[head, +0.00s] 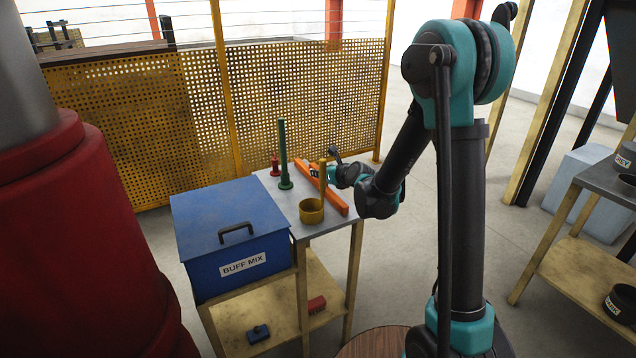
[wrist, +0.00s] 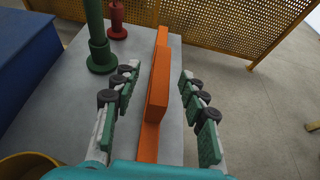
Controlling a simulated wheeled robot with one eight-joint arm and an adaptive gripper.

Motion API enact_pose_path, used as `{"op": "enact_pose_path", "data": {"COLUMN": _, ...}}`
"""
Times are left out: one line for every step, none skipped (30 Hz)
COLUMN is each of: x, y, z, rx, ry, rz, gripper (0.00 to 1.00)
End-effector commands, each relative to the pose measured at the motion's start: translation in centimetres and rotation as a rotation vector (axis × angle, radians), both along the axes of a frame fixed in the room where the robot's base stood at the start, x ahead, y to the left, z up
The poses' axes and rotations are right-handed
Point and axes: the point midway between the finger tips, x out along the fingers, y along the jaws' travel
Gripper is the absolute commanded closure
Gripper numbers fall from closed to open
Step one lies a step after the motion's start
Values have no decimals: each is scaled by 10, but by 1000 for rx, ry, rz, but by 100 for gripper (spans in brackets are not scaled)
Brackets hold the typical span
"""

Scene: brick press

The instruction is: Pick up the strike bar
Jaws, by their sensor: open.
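The strike bar (head: 337,202) is a long orange bar lying on the grey table top (head: 330,222), running from its back to its front right. In the wrist view the strike bar (wrist: 159,85) shows a raised block along a thinner strip. My gripper (head: 316,174) is low over the table at the bar's middle. In the wrist view my gripper (wrist: 158,76) is open, with one green-padded finger on each side of the raised block. Gaps show between both fingers and the bar, and nothing is held. My gripper hides part of the bar in the head view.
A green post (head: 284,160) and a small red post (head: 275,167) stand left of the bar. A yellow cup with an upright handle (head: 312,212) stands near the front. A blue BUFF MIX box (head: 225,245) adjoins the table. Yellow mesh fencing (head: 290,95) runs behind.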

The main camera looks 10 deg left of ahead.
Motion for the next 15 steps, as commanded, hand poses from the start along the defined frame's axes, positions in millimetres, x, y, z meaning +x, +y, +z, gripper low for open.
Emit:
{"op": "enact_pose_path", "data": {"x": 8, "y": 4, "z": -2, "rx": 0, "ry": 0, "rz": 1, "gripper": 57}}
{"op": "enact_pose_path", "data": {"x": 12, "y": 6, "z": -4, "rx": 0, "ry": 0, "rz": 1, "gripper": 57}}
{"op": "enact_pose_path", "data": {"x": 17, "y": 9, "z": -5, "rx": 0, "ry": 0, "rz": 1, "gripper": 57}}
{"op": "enact_pose_path", "data": {"x": 19, "y": 11, "z": -7, "rx": 0, "ry": 0, "rz": 1, "gripper": 57}}
{"op": "enact_pose_path", "data": {"x": 22, "y": 13, "z": -8, "rx": -1, "ry": -1, "rz": 0, "gripper": 57}}
{"op": "enact_pose_path", "data": {"x": 25, "y": 15, "z": -10, "rx": -1, "ry": -1, "rz": 0, "gripper": 57}}
{"op": "enact_pose_path", "data": {"x": 27, "y": 16, "z": -11, "rx": -1, "ry": -1, "rz": 0, "gripper": 57}}
{"op": "enact_pose_path", "data": {"x": 28, "y": 17, "z": -11, "rx": -1, "ry": -1, "rz": 0, "gripper": 57}}
{"op": "enact_pose_path", "data": {"x": 30, "y": 18, "z": -12, "rx": -1, "ry": -1, "rz": 0, "gripper": 57}}
{"op": "enact_pose_path", "data": {"x": 30, "y": 18, "z": -13, "rx": 0, "ry": 0, "rz": 0, "gripper": 57}}
{"op": "enact_pose_path", "data": {"x": 31, "y": 18, "z": -13, "rx": 0, "ry": 0, "rz": 0, "gripper": 57}}
{"op": "enact_pose_path", "data": {"x": 31, "y": 19, "z": -13, "rx": 0, "ry": 0, "rz": 0, "gripper": 57}}
{"op": "enact_pose_path", "data": {"x": 31, "y": 19, "z": -13, "rx": 0, "ry": 0, "rz": 0, "gripper": 57}}
{"op": "enact_pose_path", "data": {"x": 31, "y": 18, "z": -13, "rx": 0, "ry": 0, "rz": 0, "gripper": 57}}
{"op": "enact_pose_path", "data": {"x": 31, "y": 18, "z": -13, "rx": 0, "ry": 0, "rz": 0, "gripper": 57}}
